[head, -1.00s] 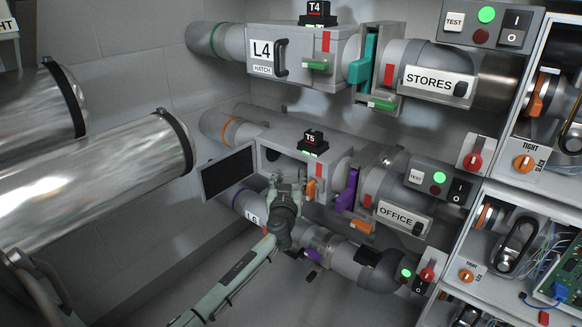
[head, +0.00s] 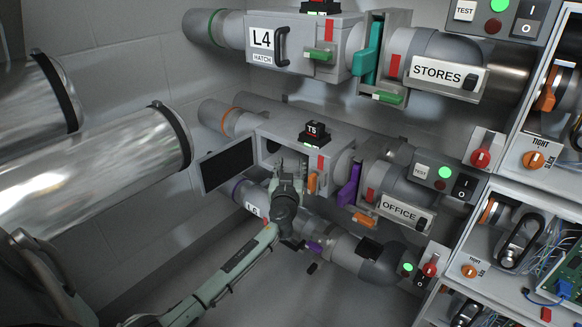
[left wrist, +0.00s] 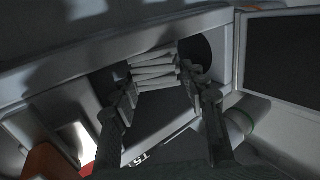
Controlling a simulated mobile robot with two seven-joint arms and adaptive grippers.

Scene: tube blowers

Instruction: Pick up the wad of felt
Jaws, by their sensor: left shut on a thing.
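The wad of felt (left wrist: 155,68) is a pale, layered, ridged bundle in the left wrist view. It lies between the two fingers of my left gripper (left wrist: 158,84), which is shut on it. Behind the wad is the dark inside of the open hatch. In the head view my left gripper (head: 288,176) is at the open hatch of the T5 box (head: 330,158), and the wad cannot be made out there. My right gripper is not in view.
The open hatch door (head: 226,163) stands left of the opening. An orange handle (head: 312,183) and a purple slide (head: 349,187) are close on the right. The L6 pipe (head: 253,200) runs just below, and the L4 box (head: 300,45) is above.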

